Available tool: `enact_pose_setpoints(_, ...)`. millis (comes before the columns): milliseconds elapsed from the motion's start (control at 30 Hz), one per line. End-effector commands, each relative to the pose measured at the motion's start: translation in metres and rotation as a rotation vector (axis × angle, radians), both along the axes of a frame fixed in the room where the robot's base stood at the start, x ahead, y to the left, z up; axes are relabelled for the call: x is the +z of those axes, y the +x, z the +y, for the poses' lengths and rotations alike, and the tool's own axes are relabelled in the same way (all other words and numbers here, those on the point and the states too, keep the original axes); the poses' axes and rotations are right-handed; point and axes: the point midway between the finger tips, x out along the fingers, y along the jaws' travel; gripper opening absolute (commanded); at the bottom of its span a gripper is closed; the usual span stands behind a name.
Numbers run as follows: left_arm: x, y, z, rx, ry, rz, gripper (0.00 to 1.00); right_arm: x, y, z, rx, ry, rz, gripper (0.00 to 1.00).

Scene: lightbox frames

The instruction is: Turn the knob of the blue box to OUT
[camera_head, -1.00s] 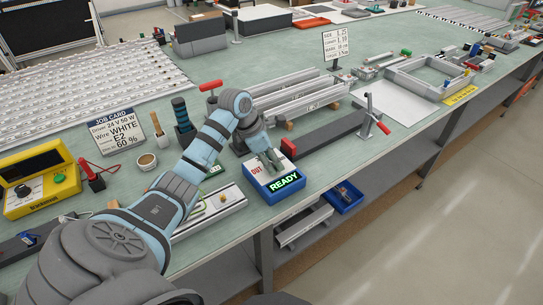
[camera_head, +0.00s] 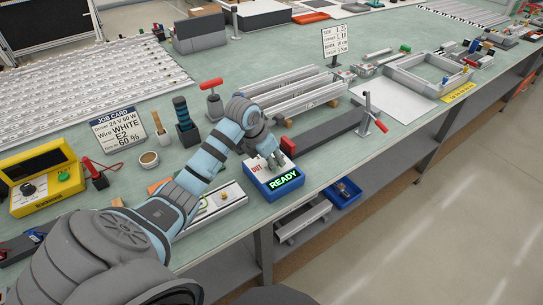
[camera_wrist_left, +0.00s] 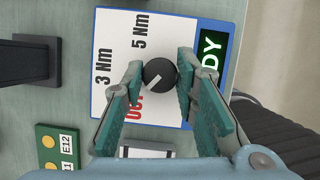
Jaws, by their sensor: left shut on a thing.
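The blue box (camera_head: 268,193) lies near the front edge of the table, with a white top, a lit green READY display (camera_head: 284,180) and a red OUT label. Its dark round knob (camera_wrist_left: 158,74) shows between the fingers in the left wrist view. The knob's white line points to the lower left there, towards the side of the OUT label (camera_wrist_left: 134,106), which a finger partly covers. The 3 Nm and 5 Nm labels are readable. My left gripper (camera_head: 272,165) is over the box, shut on the knob; its fingers also show in the wrist view (camera_wrist_left: 159,76). My right gripper is not in view.
A dark bar with a red-handled clamp (camera_head: 372,118) lies right of the box. A red-topped stand (camera_head: 213,100) and aluminium profiles (camera_head: 290,92) are behind it. A blue bin (camera_head: 343,195) sits on the lower shelf. A green board (camera_wrist_left: 57,146) lies beside the box.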

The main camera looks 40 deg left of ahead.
Motion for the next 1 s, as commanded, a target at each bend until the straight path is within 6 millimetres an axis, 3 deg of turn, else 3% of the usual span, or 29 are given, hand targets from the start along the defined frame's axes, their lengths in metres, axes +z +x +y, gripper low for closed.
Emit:
enact_pose_setpoints(167,0.002,0.001,0.001,-0.001,0.003,-0.006,0.00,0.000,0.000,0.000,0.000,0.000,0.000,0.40)
enact_pose_setpoints(200,0.002,0.001,0.001,-0.001,0.003,-0.006,0.28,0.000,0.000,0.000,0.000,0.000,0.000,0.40)
enact_pose_setpoints(333,0.001,0.001,0.001,-0.001,0.002,-0.004,0.46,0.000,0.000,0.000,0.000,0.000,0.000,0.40)
enact_pose_setpoints(667,0.004,-0.001,0.001,-0.002,0.002,-0.003,0.46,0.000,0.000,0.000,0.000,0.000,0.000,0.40)
enact_pose_setpoints(767,0.018,-0.006,0.002,-0.002,0.004,-0.006,0.46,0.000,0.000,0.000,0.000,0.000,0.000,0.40)
enact_pose_setpoints(1000,0.079,-0.030,0.007,-0.001,0.006,-0.006,0.46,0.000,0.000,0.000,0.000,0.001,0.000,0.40)
